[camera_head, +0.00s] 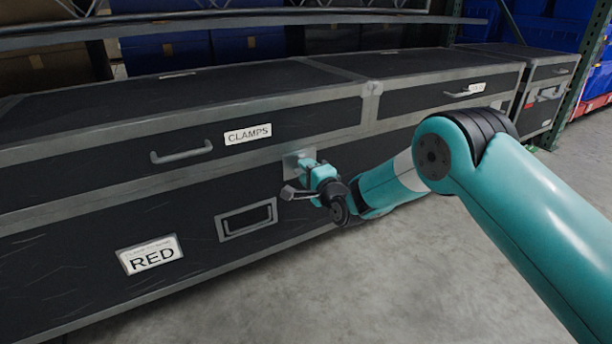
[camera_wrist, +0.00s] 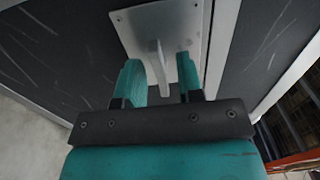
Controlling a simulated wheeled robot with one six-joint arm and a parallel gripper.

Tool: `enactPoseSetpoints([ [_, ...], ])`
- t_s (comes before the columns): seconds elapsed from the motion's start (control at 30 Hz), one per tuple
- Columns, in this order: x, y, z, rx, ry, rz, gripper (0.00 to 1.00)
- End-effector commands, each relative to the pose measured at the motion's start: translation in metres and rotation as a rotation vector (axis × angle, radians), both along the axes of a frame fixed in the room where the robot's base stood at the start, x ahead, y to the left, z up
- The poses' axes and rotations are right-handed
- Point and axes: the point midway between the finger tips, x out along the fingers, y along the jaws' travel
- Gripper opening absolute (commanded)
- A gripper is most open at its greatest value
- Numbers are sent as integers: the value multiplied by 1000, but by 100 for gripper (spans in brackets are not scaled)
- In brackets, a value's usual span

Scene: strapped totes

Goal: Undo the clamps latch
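The CLAMPS case is a long black case with grey metal edging, marked by a white CLAMPS label (camera_head: 248,134) on its lid. Its latch has a pale metal plate (camera_head: 291,161) at the seam under the label, partly hidden by my gripper. In the wrist view the latch plate (camera_wrist: 186,20) is close ahead, with a narrow metal tab (camera_wrist: 158,55) standing out from it. My gripper (camera_wrist: 161,65) is open, one teal finger on each side of the tab, with gaps visible. In the head view my gripper (camera_head: 307,172) is at the plate.
A lid handle (camera_head: 181,152), a recessed handle (camera_head: 246,219) and a RED label (camera_head: 151,255) are on the case front. Another black case (camera_head: 540,90) stands to the right. Shelves with blue bins (camera_head: 167,50) are behind. The concrete floor (camera_head: 400,270) in front is clear.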

Motion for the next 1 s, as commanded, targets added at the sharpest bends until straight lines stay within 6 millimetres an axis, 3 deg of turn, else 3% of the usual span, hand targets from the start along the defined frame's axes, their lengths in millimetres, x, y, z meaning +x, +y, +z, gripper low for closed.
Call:
enactPoseSetpoints([
  [0.37, 5, 4, 1, 0, 1, -1, 34],
  [0.53, 5, 4, 1, 0, 1, -1, 0],
  [1.0, 5, 4, 1, -68, -45, -1, 0],
])
